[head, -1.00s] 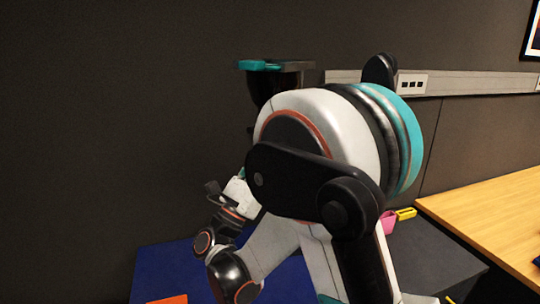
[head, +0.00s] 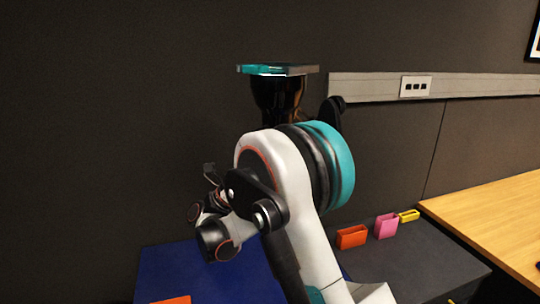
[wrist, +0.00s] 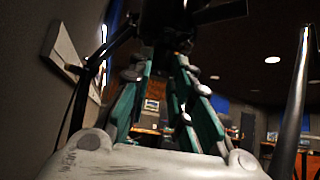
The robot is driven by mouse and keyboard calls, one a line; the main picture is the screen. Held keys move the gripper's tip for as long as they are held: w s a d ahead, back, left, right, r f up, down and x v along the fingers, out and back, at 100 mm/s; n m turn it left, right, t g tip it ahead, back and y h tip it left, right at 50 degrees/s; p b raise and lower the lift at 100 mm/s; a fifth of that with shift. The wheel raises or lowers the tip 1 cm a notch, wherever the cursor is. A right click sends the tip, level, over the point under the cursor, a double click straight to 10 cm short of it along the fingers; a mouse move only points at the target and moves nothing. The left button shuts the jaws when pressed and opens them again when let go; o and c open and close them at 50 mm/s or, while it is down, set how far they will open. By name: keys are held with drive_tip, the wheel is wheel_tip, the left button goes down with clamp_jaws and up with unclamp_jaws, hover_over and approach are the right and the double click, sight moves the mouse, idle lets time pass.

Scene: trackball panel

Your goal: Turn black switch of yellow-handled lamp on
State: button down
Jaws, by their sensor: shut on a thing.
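In the wrist view my gripper (wrist: 165,54), with teal fingers, is shut on a dark part (wrist: 180,28) at the top of the picture. The part is too dark to tell whether it is the black switch. A thin black rod (wrist: 93,65) and a thicker dark rod (wrist: 291,105) stand on either side of the fingers. No yellow handle can be made out. In the head view a black upright thing with a flat teal-and-grey top (head: 278,70) stands behind my arm; I cannot tell if it is the lamp. My arm hides its lower part.
A blue surface (head: 180,262) lies below my arm. On the dark grey top (head: 425,260) stand an orange box (head: 351,237), a pink box (head: 386,226) and a small yellow box (head: 409,215). A wooden table (head: 495,215) is at right. A wall rail (head: 375,86) runs behind.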

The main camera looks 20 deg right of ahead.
idle(0.5)
drive_tip(key=c, duration=1.5)
unclamp_jaws()
drive_tip(key=shift+o, duration=0.2)
drive_tip(key=shift+f, duration=0.1)
drive_tip(key=v, duration=1.1)
drive_tip(key=shift+w+a+f, duration=0.15)
drive_tip(key=shift+a+f, duration=0.15)
drive_tip(key=shift+a, duration=0.1)
